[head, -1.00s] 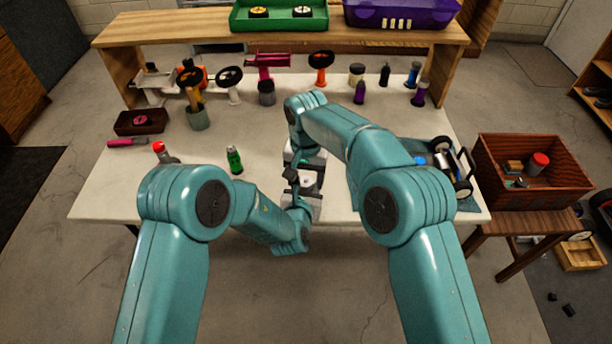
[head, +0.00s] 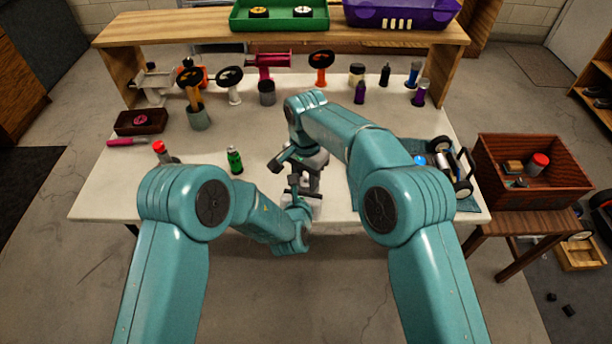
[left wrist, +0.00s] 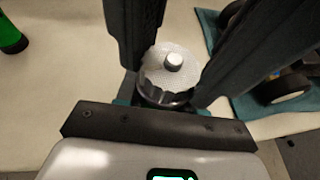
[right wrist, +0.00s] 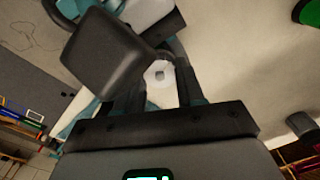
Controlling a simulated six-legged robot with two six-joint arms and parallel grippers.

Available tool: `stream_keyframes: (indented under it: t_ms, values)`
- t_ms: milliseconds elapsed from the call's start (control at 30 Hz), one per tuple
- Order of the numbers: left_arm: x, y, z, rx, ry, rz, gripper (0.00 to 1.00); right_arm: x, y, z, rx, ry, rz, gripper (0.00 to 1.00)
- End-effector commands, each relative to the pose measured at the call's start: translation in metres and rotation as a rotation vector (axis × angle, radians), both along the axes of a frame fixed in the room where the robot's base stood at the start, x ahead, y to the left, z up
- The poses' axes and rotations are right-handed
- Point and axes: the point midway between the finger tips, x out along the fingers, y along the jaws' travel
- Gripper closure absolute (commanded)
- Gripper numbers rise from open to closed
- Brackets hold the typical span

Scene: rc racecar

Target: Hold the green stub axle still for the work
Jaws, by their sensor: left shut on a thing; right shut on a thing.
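My left gripper (head: 293,181) and my right gripper (head: 311,160) meet close together above the front middle of the table. In the left wrist view, a silver knurled disc (left wrist: 158,72) with a short round pin sits between dark fingers, with a cup-shaped rim below it. In the right wrist view, a small white hexagonal part (right wrist: 159,73) shows between my right fingers, and a dark gripper block crosses in front at upper left. I cannot make out the green stub axle for certain; the jaws hide much of the work.
A green bottle (head: 235,160) and a red-capped bottle (head: 161,152) stand to the left. A partly built car (head: 444,160) lies on a teal mat at right. A brown crate (head: 578,180) stands beyond the table. The table's front left is clear.

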Motion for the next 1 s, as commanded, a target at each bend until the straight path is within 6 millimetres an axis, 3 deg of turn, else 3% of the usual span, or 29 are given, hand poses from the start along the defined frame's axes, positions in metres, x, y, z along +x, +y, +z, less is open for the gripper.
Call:
stream_keyframes:
  t_ms: [33, 100, 467, 733, 1000]
  values:
    - [0.000, 0.000, -0.001, 0.000, 0.002, 0.000, 0.95, 0.000, 0.000, 0.001, 0.001, -0.001, 0.001, 0.59]
    - [0.000, 0.000, -0.001, 0.000, 0.002, 0.000, 0.95, 0.000, 0.000, 0.001, 0.001, -0.001, 0.001, 0.36]
    - [0.001, 0.001, 0.000, -0.001, 0.000, 0.003, 0.95, -0.001, 0.000, 0.000, -0.001, 0.003, 0.053, 0.35]
    - [0.000, 0.000, 0.000, -0.001, 0.000, 0.001, 0.95, 0.000, 0.000, 0.000, 0.001, 0.002, 0.417, 0.35]
    - [0.000, 0.000, 0.000, 0.000, 0.000, 0.000, 0.95, 0.001, 0.001, 0.063, 0.002, -0.004, 0.419, 0.35]
